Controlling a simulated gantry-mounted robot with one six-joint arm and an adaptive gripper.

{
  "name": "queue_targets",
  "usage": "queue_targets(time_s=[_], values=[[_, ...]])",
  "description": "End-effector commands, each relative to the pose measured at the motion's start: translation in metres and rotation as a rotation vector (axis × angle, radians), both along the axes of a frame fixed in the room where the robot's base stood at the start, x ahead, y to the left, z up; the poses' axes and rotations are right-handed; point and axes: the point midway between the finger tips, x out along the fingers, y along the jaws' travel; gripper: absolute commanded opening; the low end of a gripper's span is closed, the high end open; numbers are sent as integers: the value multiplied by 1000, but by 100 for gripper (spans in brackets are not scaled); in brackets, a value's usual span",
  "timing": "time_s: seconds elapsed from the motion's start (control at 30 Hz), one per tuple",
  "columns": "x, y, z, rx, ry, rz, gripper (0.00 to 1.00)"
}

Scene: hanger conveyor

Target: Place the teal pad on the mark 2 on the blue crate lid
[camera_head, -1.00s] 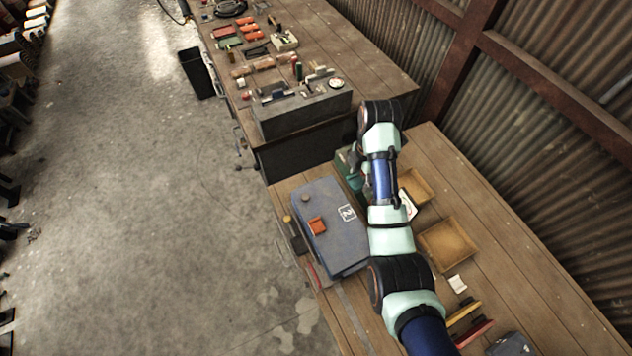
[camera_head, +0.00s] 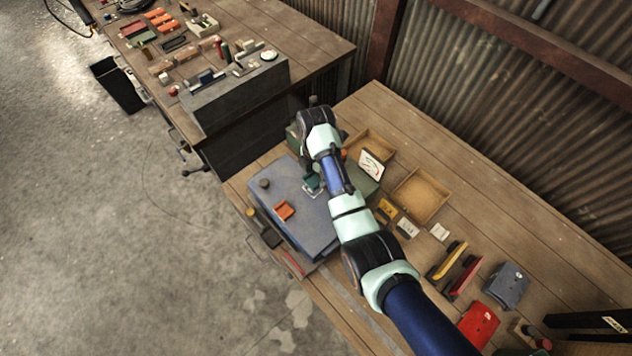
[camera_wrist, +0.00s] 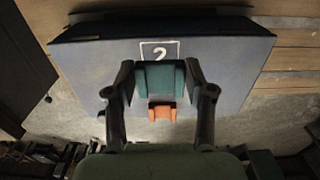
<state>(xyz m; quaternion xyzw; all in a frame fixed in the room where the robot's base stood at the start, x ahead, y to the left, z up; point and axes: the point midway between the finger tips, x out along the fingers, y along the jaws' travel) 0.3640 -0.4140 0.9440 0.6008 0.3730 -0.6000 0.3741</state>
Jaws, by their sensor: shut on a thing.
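The teal pad (camera_wrist: 160,76) is between the two fingers of my gripper (camera_wrist: 159,84), which is shut on it. The blue crate lid (camera_wrist: 222,72) lies beneath, and its white framed mark 2 (camera_wrist: 160,50) shows just beyond the pad. The pad covers the lower part of the mark's frame in the wrist view. In the head view the teal pad (camera_head: 313,180) is over the lid (camera_head: 308,226) at the mark, partly hidden by my arm. I cannot tell whether the pad touches the lid.
An orange piece (camera_head: 284,210) and a dark round knob (camera_head: 264,183) sit on the lid. A white-faced meter (camera_head: 371,163) and an open wooden tray (camera_head: 420,195) stand right of my arm.

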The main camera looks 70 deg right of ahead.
Motion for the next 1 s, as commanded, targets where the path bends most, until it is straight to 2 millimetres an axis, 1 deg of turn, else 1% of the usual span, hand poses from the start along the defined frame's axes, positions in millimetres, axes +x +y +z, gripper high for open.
queue_targets(time_s=[0.07, 0.23, 0.3, 0.5, 0.63, 0.67, 0.8, 1.0], values=[[0, 0, -5, 0, 1, 0, 27], [-1, 1, -36, 2, 2, 0, 27], [0, 0, -43, 0, 1, 0, 27], [0, 0, -42, 0, 0, 0, 27], [0, 0, -46, 0, 0, 0, 27], [0, 0, -46, 0, 0, 0, 55], [0, 0, -45, 0, 0, 0, 78], [0, 0, -45, 0, 0, 0, 78]])
